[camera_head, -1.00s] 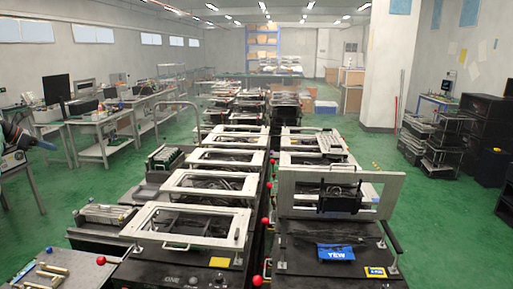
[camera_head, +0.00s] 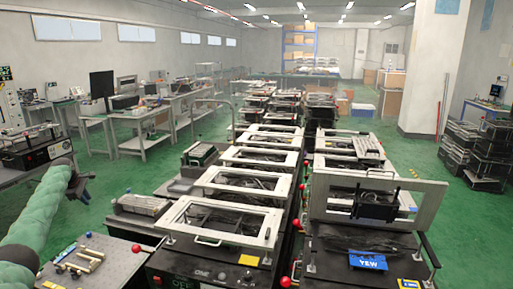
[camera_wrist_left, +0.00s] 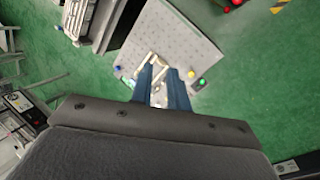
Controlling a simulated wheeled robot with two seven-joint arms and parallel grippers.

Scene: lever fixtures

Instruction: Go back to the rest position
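My left arm comes in from the left in the head view, and its dark gripper (camera_head: 82,188) hangs over the green floor, left of the fixtures. In the left wrist view the two blue fingers of that gripper (camera_wrist_left: 160,90) stand apart with a gap between them and nothing held. A grey perforated plate (camera_wrist_left: 190,40) with brass-coloured levers lies below and beyond the fingers there. In the head view this lever plate (camera_head: 110,250) is at the lower left. My right gripper is in neither view.
A row of black machines with white frames (camera_head: 220,218) fills the middle. A machine with a blue label (camera_head: 367,262) stands to the right, and red knobs (camera_head: 136,249) stick out. Work tables (camera_head: 150,117) line the left. Green floor (camera_head: 120,180) is clear between.

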